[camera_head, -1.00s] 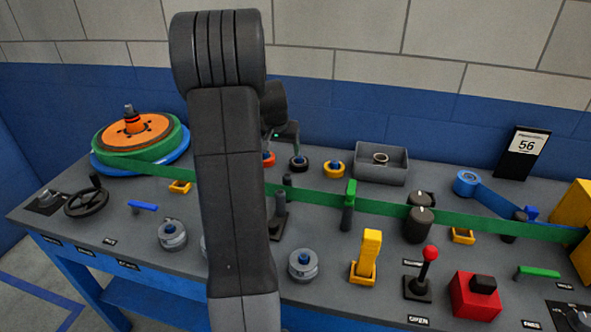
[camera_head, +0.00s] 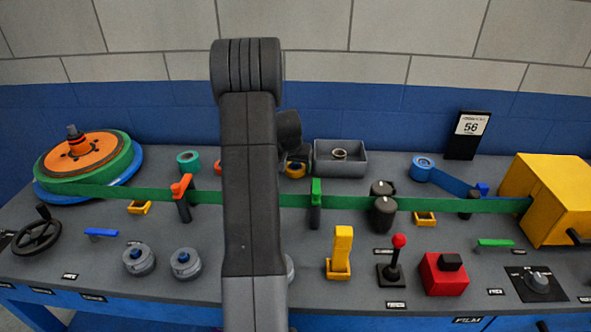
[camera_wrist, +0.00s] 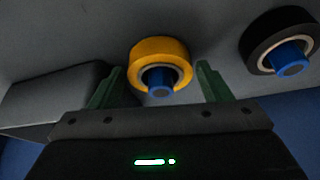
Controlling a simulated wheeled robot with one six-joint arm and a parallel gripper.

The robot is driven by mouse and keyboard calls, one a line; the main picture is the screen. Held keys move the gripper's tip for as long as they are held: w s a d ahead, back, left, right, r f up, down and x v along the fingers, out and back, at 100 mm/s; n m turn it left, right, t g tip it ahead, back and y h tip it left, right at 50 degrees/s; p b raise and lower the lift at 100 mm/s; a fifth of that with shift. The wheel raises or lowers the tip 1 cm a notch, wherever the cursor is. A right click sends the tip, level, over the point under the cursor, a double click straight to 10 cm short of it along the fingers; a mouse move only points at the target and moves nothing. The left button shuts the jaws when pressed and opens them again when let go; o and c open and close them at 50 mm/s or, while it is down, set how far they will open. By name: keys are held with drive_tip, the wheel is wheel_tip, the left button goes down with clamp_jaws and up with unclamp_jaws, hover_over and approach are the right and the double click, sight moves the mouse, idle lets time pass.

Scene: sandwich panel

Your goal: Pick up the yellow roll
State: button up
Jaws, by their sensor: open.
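The yellow roll (camera_wrist: 160,64) sits on a blue peg in the wrist view, close in front of my gripper. My gripper (camera_wrist: 160,88) is open, with one green finger to each side of the roll; I cannot tell how deep the roll is between them. In the head view the yellow roll (camera_head: 295,170) is partly hidden by my gripper, beside the grey bin.
A black roll (camera_wrist: 280,45) on a blue peg is close beside it in the wrist view. A grey bin (camera_head: 365,172) with a ring inside stands to the right. A green band (camera_head: 440,205) runs across the table in front.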

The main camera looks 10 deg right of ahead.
drive_tip(key=c, duration=0.8)
drive_tip(key=shift+o, duration=0.2)
wheel_tip(320, 180, up, 10)
drive_tip(key=shift+r, duration=0.1)
